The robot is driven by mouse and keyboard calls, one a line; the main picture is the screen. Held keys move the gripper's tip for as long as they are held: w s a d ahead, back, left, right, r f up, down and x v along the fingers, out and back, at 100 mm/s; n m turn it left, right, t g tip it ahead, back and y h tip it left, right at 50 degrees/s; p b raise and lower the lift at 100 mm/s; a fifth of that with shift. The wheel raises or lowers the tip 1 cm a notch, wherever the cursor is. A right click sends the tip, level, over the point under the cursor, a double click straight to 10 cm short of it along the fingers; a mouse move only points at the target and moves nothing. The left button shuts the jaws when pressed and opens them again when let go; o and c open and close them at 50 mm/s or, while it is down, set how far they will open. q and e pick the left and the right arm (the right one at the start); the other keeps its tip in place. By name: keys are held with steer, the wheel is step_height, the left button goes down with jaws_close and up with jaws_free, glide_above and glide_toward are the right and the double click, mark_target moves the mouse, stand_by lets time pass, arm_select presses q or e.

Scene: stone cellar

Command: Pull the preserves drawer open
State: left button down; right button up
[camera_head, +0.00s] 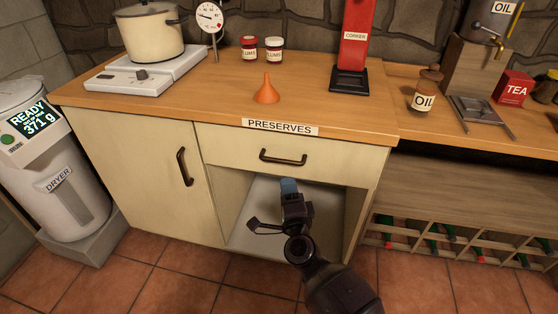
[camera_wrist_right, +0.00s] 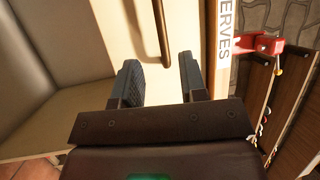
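The preserves drawer (camera_head: 230,149) is the cream front under the worktop and sits closed, below a white label reading PRESERVES (camera_head: 280,127). Its dark bar handle (camera_head: 283,158) runs across its middle. My right gripper (camera_head: 289,186) is just below the handle, in front of the open compartment. In the right wrist view its two fingers (camera_wrist_right: 158,66) are apart with nothing between their tips. The handle (camera_wrist_right: 164,30) shows ahead of the gap, and I see no contact with it. The label shows sideways in that view (camera_wrist_right: 223,40). My left gripper is out of view.
A cabinet door with a dark handle (camera_head: 184,167) is left of the open compartment (camera_head: 255,205). A bottle rack (camera_head: 450,240) is to the right.

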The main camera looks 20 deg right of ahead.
mark_target(281, 161)
steer(key=shift+b+x, duration=0.6)
steer(key=shift+x, duration=4.3)
steer(key=shift+c, duration=0.2)
jaws_close()
